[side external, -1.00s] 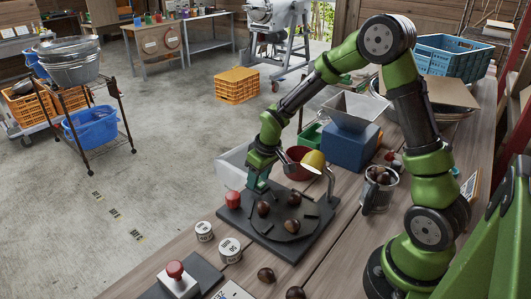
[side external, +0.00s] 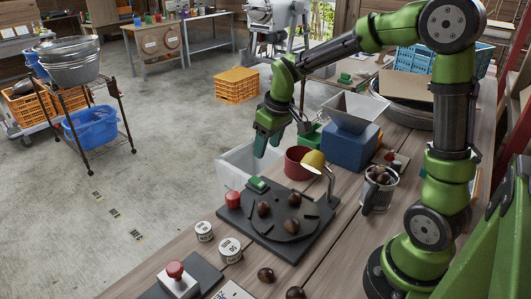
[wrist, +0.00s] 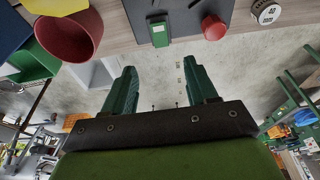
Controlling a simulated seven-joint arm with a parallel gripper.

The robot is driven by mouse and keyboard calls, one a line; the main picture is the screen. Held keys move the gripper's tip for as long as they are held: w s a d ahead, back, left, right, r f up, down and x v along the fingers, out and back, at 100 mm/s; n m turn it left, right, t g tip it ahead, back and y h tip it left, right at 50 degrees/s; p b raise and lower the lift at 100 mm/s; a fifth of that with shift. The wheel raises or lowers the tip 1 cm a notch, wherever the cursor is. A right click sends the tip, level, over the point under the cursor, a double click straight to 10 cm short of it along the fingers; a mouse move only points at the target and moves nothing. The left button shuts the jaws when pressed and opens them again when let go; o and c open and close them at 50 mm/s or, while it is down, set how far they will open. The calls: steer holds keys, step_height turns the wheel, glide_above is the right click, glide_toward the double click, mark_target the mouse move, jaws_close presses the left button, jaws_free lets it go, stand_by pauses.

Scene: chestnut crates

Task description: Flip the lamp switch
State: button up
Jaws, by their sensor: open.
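The lamp (side external: 313,159) has a yellow shade on a bent silver arm and stands at the back right of a dark board (side external: 258,228). A small green switch block (side external: 258,184), seemingly the lamp switch, sits at the board's back left corner; it also shows at the top of the wrist view (wrist: 160,34). I cannot tell which way it is set, or whether the lamp is lit. My gripper (side external: 266,150) is above and slightly behind the switch, clear of it, fingers pointing down. In the wrist view its green fingers (wrist: 161,72) are apart with nothing between them.
A red knob (side external: 233,199) stands beside the switch. Several chestnuts lie on the board's round plate (side external: 290,224).

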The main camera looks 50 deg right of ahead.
steer(key=shift+v, duration=2.05)
steer(key=s+a+r+m+t+y, duration=0.1)
steer(key=s+a, duration=0.3)
steer(key=s, duration=0.4)
steer(key=s+a+r+m+t+y, duration=0.1)
steer(key=s+a+r+m+t, duration=0.2)
steer(key=s, duration=0.5)
steer(key=shift+a+r, duration=0.3)
steer(key=shift+a, duration=0.1)
